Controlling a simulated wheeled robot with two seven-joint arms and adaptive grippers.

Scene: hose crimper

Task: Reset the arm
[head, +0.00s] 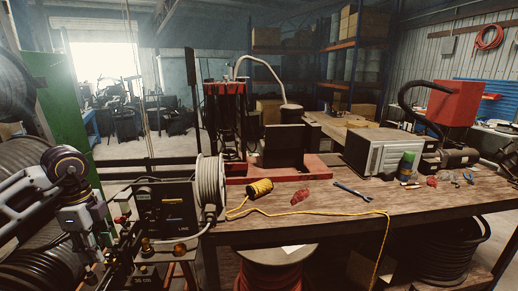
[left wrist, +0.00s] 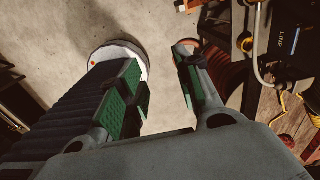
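My left arm (head: 75,195) comes in from the left in the head view, in front of the hose reels and left of the workbench. In the left wrist view my left gripper (left wrist: 160,78) is open. Its two green-padded fingers stand apart, with bare concrete floor showing between them and nothing held. A white round object (left wrist: 120,50) lies on the floor beyond the left finger, partly hidden by it. My right arm and gripper do not show in either view.
A grey hose reel (head: 209,183) stands near my left arm. Black hose coils crowd the left edge.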

